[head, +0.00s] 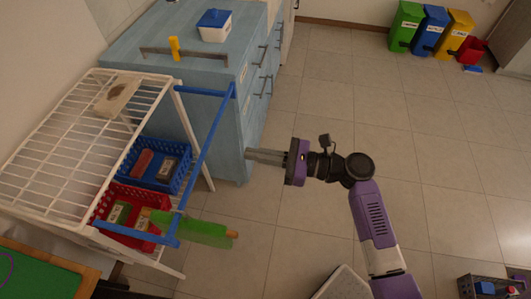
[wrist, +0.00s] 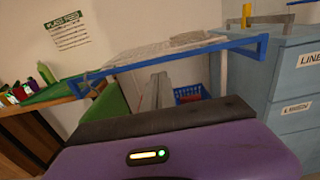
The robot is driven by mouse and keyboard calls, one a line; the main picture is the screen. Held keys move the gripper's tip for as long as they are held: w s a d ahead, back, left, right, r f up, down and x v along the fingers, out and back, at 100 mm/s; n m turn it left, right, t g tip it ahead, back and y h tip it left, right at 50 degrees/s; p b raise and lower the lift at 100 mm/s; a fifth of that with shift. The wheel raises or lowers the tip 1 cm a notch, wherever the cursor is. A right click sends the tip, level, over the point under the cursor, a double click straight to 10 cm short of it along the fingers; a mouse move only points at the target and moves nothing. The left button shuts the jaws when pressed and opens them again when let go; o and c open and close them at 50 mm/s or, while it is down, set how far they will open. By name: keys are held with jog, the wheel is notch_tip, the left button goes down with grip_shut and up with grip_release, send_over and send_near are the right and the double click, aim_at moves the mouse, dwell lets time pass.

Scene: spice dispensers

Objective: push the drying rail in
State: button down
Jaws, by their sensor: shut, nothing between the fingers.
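The blue drying rail (head: 207,150) stands out from the front of the white wire rack, its long bar joined to the rack by an arm at each end. A green cloth (head: 200,232) hangs at its near end. My gripper (head: 248,155) is shut and empty, to the right of the bar, fingers pointing left toward its middle, with a visible gap between. In the wrist view the rail (wrist: 175,53) crosses above and beyond my fingertips (wrist: 160,76). The cloth shows there at the left (wrist: 108,106).
The white rack (head: 55,150) holds a blue basket (head: 187,178) and a red basket (head: 100,212) below. A blue drawer cabinet (head: 225,120) stands close behind the rail's far end. The tiled floor (head: 330,100) around my arm is mostly clear.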

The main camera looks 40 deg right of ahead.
aim_at(207, 149)
jog(key=x, duration=0.9)
jog(key=shift+p, duration=0.4)
